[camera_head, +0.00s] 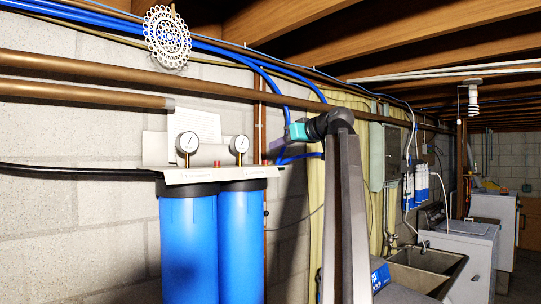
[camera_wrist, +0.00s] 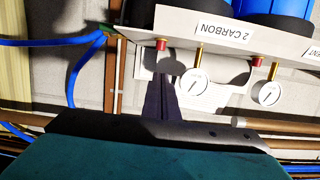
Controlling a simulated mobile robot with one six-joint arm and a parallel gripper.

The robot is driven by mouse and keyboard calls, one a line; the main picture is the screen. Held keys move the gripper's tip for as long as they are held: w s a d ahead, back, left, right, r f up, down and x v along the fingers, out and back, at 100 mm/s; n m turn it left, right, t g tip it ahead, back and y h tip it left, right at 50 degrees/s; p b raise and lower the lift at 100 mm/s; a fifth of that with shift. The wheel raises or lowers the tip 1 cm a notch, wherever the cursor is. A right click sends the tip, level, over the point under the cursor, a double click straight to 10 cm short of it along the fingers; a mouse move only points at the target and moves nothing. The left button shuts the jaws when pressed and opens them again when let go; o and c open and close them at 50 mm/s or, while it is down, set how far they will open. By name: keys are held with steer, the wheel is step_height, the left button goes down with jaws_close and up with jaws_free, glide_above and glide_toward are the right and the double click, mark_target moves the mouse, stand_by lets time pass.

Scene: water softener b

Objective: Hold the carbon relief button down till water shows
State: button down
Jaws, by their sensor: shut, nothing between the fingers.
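In the wrist view, which looks upside down, the red carbon relief button (camera_wrist: 162,44) is on the white bracket beside the "2 CARBON" label (camera_wrist: 225,33). My gripper (camera_wrist: 161,80) is shut and empty, its dark fingers pointing towards that button. A gap shows between the tips and the button in this view; the depth between them is hard to judge. In the head view, a small red button (camera_head: 265,161) shows right of the right gauge (camera_head: 239,145). The teal part of my gripper is above and right of it; the fingertips are not clear there. No water is visible.
A second red button (camera_wrist: 258,61) and its gauge (camera_wrist: 270,92) are to the right in the wrist view. Two blue filter housings (camera_head: 188,240) hang below the bracket (camera_head: 205,175). Blue tubes (camera_head: 285,95) and copper pipes (camera_head: 90,67) run along the wall near my gripper.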

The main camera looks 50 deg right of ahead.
steer(key=v, duration=0.6)
steer(key=shift+s+r+b, duration=0.2)
steer(key=shift+b, duration=0.25)
steer(key=shift+a, duration=0.1)
